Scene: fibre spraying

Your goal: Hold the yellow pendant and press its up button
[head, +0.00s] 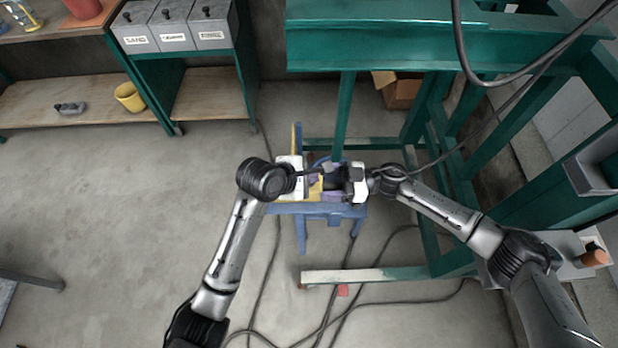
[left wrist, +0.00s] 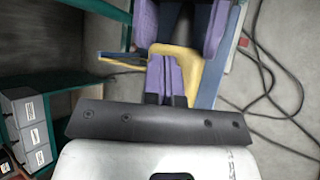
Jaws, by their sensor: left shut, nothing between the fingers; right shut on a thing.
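My left gripper (head: 314,180) comes in from the left in the head view. Its purple-padded fingers are together and empty, and the same gripper shows in the left wrist view (left wrist: 165,78). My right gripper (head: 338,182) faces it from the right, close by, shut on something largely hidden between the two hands. A small yellow patch (head: 316,187) shows there, probably the pendant. In the left wrist view, yellow surfaces (left wrist: 177,51) lie around and beyond my left fingertips; I cannot tell which belong to the pendant. No button can be made out, nor whether the fingertips touch anything.
A blue stand (head: 318,209) with a yellow-marked upright is below the hands. A green steel frame (head: 350,50) rises behind and to the right. Cables (head: 330,318) lie across the floor. Labelled grey bins (head: 172,30) and a yellow bucket (head: 129,97) are upper left.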

